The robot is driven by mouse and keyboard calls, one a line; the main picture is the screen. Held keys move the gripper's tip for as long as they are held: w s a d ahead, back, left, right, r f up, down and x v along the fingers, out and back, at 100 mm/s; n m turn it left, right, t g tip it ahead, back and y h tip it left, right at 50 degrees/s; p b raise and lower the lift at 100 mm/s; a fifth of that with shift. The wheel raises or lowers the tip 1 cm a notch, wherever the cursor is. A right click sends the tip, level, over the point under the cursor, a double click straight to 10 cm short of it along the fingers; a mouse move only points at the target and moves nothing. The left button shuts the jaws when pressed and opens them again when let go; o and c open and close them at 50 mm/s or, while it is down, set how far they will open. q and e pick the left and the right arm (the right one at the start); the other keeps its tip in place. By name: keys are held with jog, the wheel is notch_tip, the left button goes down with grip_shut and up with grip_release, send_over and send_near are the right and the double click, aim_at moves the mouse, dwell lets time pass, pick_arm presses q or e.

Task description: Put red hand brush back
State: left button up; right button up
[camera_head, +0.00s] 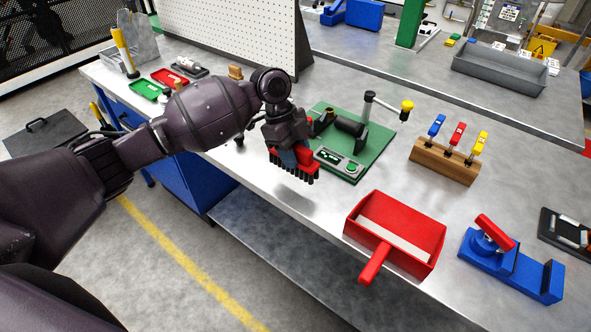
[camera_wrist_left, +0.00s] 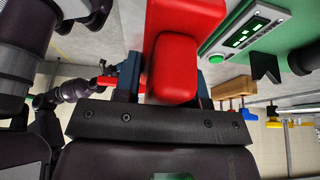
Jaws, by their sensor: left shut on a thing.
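The red hand brush (camera_head: 309,158) has a red body and a row of black bristles pointing down. My left gripper (camera_head: 288,157) is shut on it and holds it above the metal bench, in front of the green board. A shadow lies on the bench below the bristles. In the left wrist view the brush's red body (camera_wrist_left: 175,70) sits between the two blue fingers. A red dustpan (camera_head: 437,247), an open box with a handle, lies to the right near the bench's front edge.
The green board (camera_head: 375,154) carries a device with a yellow-knobbed crank. A wooden block (camera_head: 444,160) holds several coloured-handled tools. A blue fixture (camera_head: 530,276) stands right of the dustpan. Green (camera_head: 145,91) and red (camera_head: 163,74) trays lie at the left. Bare bench shows around the dustpan.

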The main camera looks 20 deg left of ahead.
aim_at(295, 171)
pick_arm(q)
notch_tip(295, 171, down, 6)
jog(key=shift+r+b, duration=0.2)
jog(key=shift+b, duration=0.1)
jog(key=shift+f, duration=0.15)
jog(key=o, duration=0.9)
pick_arm(e)
jog(key=shift+w+f, duration=0.1)
jog(key=shift+f, duration=0.1)
